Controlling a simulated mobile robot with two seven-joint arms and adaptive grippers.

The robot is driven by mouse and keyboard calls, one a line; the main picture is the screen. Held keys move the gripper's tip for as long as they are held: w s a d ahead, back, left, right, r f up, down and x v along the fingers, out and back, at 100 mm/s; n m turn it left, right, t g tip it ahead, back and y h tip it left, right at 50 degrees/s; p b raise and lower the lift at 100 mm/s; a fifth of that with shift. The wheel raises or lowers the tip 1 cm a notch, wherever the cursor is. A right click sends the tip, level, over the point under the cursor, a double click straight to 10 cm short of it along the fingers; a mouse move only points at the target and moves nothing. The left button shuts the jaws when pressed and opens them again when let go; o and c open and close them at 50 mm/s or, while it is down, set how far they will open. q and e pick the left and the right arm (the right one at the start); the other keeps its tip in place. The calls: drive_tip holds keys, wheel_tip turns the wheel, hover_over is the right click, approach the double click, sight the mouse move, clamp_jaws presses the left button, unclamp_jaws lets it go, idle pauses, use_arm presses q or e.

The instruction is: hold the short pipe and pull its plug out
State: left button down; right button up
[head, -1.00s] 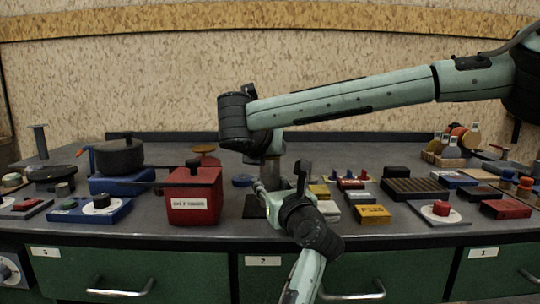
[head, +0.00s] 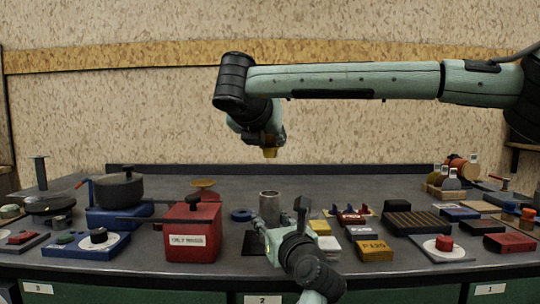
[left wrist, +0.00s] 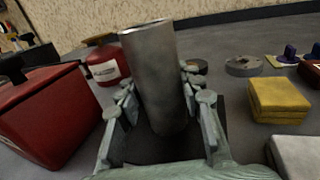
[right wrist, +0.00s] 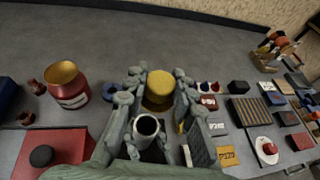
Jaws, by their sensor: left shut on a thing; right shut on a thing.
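The short pipe (head: 269,203) is a grey metal cylinder standing upright over a dark pad (head: 256,243) on the bench. My left gripper (head: 264,232) is shut on it from the front; in the left wrist view the fingers are on both sides of the pipe (left wrist: 155,75). The pipe's open, hollow top (right wrist: 147,126) shows in the right wrist view. My right gripper (head: 268,141) is well above the pipe, shut on the yellow plug (head: 269,153). The plug (right wrist: 159,88) sits between its fingers, apart from the pipe.
A red lidded box (head: 193,234) stands close left of the pipe, with a black pot (head: 119,190) beyond it. Yellow blocks (head: 375,249) and several small parts lie to the right. The air between plug and pipe is clear.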

use_arm(q)
drive_tip(key=c, duration=1.2)
unclamp_jaws()
drive_tip(key=o, duration=0.3)
